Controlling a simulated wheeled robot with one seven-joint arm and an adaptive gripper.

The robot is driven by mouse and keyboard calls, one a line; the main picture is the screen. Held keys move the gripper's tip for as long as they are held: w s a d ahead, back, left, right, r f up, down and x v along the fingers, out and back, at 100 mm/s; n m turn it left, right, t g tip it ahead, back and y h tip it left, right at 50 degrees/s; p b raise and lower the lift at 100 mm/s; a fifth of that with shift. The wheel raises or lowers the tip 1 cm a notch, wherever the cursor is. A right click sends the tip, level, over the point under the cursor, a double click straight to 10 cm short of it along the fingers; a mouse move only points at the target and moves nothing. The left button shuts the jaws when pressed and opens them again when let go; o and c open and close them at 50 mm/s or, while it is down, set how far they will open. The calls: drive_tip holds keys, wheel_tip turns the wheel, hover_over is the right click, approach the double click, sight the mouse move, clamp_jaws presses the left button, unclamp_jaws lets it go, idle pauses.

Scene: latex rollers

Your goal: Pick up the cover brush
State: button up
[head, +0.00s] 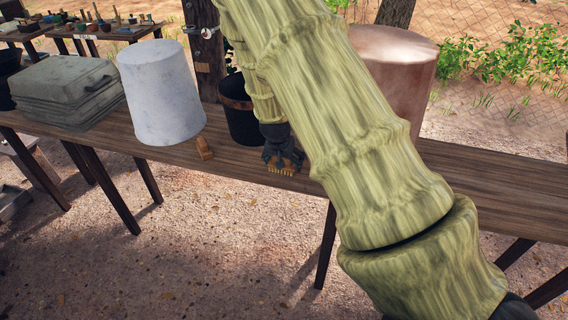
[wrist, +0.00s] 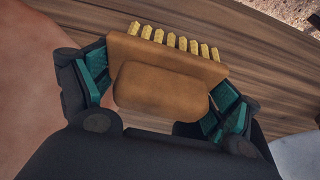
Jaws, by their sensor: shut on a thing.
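The cover brush (wrist: 165,80) is a brown block with a row of yellow bristle tufts along one edge. It fills the middle of the wrist view, between the two fingers of my gripper (wrist: 160,92). The fingers, dark with green pads, are shut on its two ends. In the head view my gripper (head: 282,158) is at the wooden table, with the yellowish bristles of the brush (head: 281,171) just below it. Whether the brush touches the tabletop I cannot tell. My arm hides part of the table.
On the wooden table (head: 465,178) stand a white upturned bucket (head: 163,92), a black bucket (head: 238,110) close behind my gripper and a reddish-brown container (head: 400,70) at the right. A small brown block (head: 205,149) lies left of my gripper.

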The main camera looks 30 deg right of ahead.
drive_tip(key=shift+r, duration=0.35)
wheel_tip(320, 180, up, 2)
drive_tip(key=shift+b, duration=0.55)
drive_tip(key=s+a+r+b, duration=0.1)
drive_tip(key=s+a+b, duration=0.1)
drive_tip(key=s, duration=0.5)
drive_tip(key=s+a+b, duration=0.2)
drive_tip(key=s+a, duration=0.1)
drive_tip(key=s, duration=0.5)
drive_tip(key=shift+a+r, duration=0.35)
drive_tip(key=shift+a, duration=0.05)
